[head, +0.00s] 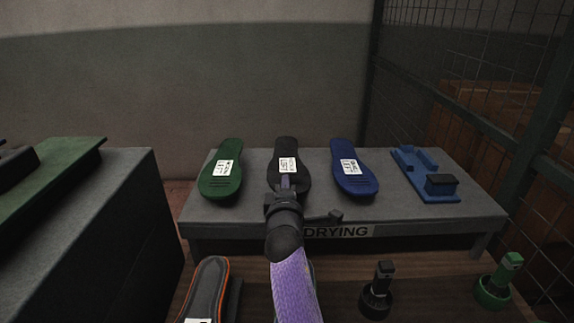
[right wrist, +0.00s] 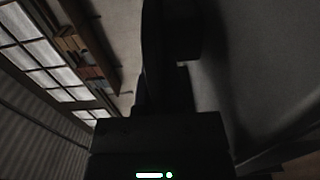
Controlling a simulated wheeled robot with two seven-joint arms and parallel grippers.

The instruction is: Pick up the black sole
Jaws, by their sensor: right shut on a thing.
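The black sole (head: 284,147) with a white label is in the middle of the row at the grey drying table in the head view. My right gripper (head: 286,184) is at its near end, shut on it. The gripper hides part of that end. In the right wrist view a dark upright shape (right wrist: 166,50), probably the sole seen edge-on, stands beyond the gripper body. I cannot tell clearly whether the sole touches the table. My left gripper is not in view.
On the grey table (head: 240,215), a green sole (head: 221,182) lies left, and a blue sole (head: 356,182) and blue fixture (head: 433,195) lie right. A black, orange-edged shoe part (head: 208,285), black knobbed tool (head: 376,295) and green one (head: 495,288) are nearer. Wire mesh stands right.

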